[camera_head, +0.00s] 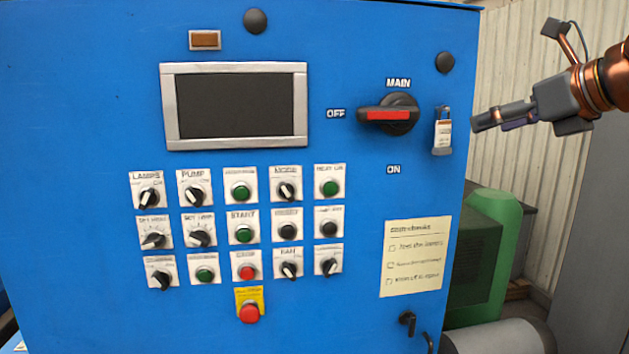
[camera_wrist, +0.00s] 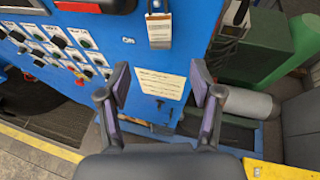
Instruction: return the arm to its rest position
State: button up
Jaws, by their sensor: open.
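My gripper (camera_head: 497,119) is at the upper right in the head view, just right of the blue cabinet's edge and beside a hanging padlock (camera_head: 442,133). In the wrist view my gripper (camera_wrist: 161,88) shows two fingers spread apart with nothing between them. The padlock (camera_wrist: 158,28) hangs ahead of and above the fingers there, apart from them. The main switch (camera_head: 388,115) has a black knob with a red handle that lies level, pointing toward OFF.
The blue control cabinet (camera_head: 90,90) carries a dark screen (camera_head: 238,105), several knobs and buttons, and a paper checklist (camera_head: 415,257). A green machine (camera_head: 490,240) and a grey cylinder (camera_head: 497,337) stand to its right. A corrugated wall (camera_head: 520,60) is behind.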

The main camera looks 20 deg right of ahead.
jog(key=a+f+n+g+y, duration=0.1)
jog(key=a+f+n+g, duration=0.7)
jog(key=a+f+n, duration=1.1)
jog(key=s+a+f+n+g+h, duration=0.1)
jog(key=s+a+f+n+g, duration=0.1)
jog(key=s+f+n, duration=0.5)
jog(key=s+a+f+n+g+h, duration=0.2)
jog(key=s+f+n+g, duration=0.3)
jog(key=s+f, duration=1)
notch_tip(320, 180, down, 6)
jog(key=n, duration=0.3)
jog(key=shift+f, duration=0.2)
jog(key=shift+c, duration=0.3)
